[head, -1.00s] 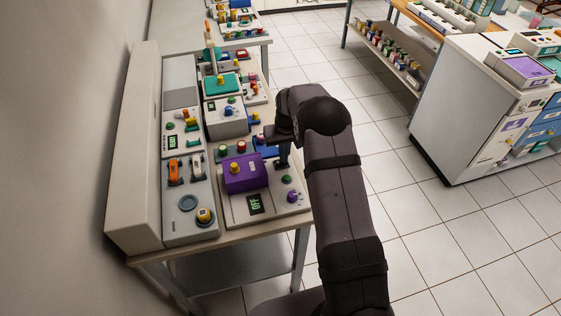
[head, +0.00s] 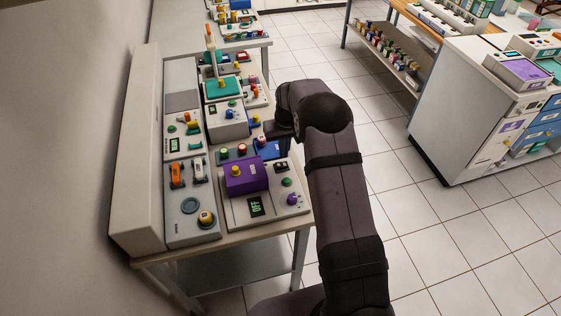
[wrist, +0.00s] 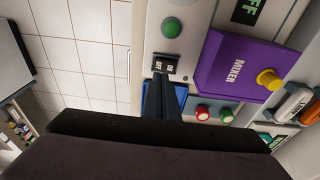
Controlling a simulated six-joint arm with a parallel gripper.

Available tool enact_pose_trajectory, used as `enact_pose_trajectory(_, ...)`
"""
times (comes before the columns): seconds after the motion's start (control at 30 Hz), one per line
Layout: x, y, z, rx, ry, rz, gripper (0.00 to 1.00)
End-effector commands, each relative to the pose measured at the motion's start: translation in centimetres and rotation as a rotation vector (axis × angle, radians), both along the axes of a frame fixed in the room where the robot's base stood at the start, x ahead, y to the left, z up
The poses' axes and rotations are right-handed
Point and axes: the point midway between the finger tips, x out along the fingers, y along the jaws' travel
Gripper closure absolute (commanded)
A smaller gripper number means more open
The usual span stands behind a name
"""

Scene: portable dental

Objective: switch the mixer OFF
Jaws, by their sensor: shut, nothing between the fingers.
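The mixer is a purple box lettered MIXER (wrist: 228,66) with a yellow knob, on a pale panel; it also shows in the head view (head: 240,177). Its small black rocker switch (wrist: 164,67), marked ON and OFF, shows in both views (head: 281,166). The panel's display (head: 256,206) reads OFF in green. My gripper (wrist: 158,80) is shut and empty, its tips close to the switch in the wrist view. Whether they touch it I cannot tell there. In the head view the switch is uncovered and the fingertips are not clearly visible.
A green button (head: 287,182) and a purple knob (head: 292,199) share the mixer's panel. Red and green buttons and a blue block (head: 267,149) lie just behind it. Other devices crowd the bench to the left and back. Tiled floor is free on the right.

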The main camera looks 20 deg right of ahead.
Motion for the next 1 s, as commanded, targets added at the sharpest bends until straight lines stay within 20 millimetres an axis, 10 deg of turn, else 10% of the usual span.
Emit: enact_pose_trajectory(1.0,-0.4,0.2,3.5,0.0,0.001,0.0,1.0)
